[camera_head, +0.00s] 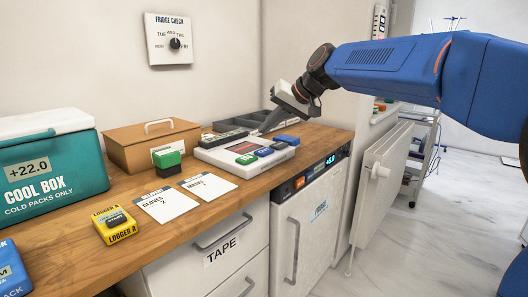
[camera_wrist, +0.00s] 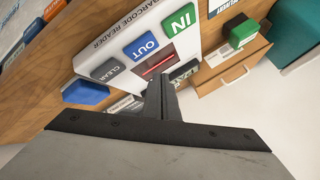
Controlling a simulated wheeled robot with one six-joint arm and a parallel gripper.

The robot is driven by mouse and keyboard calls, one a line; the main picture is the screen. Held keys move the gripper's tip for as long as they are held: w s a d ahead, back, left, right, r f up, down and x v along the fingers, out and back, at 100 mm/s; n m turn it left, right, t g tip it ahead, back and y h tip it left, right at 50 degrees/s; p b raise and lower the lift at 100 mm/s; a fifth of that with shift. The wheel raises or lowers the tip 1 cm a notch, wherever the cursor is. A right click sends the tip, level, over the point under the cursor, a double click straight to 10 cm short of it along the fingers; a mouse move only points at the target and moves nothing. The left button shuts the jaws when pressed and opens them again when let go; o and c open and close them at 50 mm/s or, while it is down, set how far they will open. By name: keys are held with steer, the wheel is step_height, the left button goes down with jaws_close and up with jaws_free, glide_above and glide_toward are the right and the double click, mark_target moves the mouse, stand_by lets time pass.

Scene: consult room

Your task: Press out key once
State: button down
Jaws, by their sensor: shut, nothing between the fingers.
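The white barcode reader (camera_head: 215,158) lies on the wooden counter in the head view; its panel also shows in the wrist view (camera_wrist: 182,14). It has a green IN key (camera_wrist: 180,19), a blue OUT key (camera_wrist: 141,46) and a grey CLEAR key (camera_wrist: 108,71). The OUT key also shows in the head view (camera_head: 264,152), between the other two. My gripper (camera_wrist: 158,82) is shut and empty. In the wrist view its tips lie over the reader near its dark red-lit window (camera_wrist: 155,65), just beside the OUT key. In the head view my gripper (camera_head: 266,127) is above the reader's back edge, apart from the keys.
A blue block (camera_head: 287,139) is close beside the reader. A grey tray (camera_head: 257,121) and dark device (camera_head: 225,137) stand behind it. A green-topped block (camera_head: 167,159), brown box (camera_head: 150,143), cards (camera_head: 207,186), yellow logger (camera_head: 115,225) and teal cool box (camera_head: 50,165) are to the left.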

mark_target(267, 151)
steer(key=shift+f, duration=1.8)
steer(key=shift+f, duration=0.25)
stand_by(0.6)
steer(key=shift+f, duration=0.2)
steer(key=shift+f, duration=0.5)
stand_by(1.1)
steer(key=shift+r, duration=0.95)
steer(key=shift+r, duration=2.5)
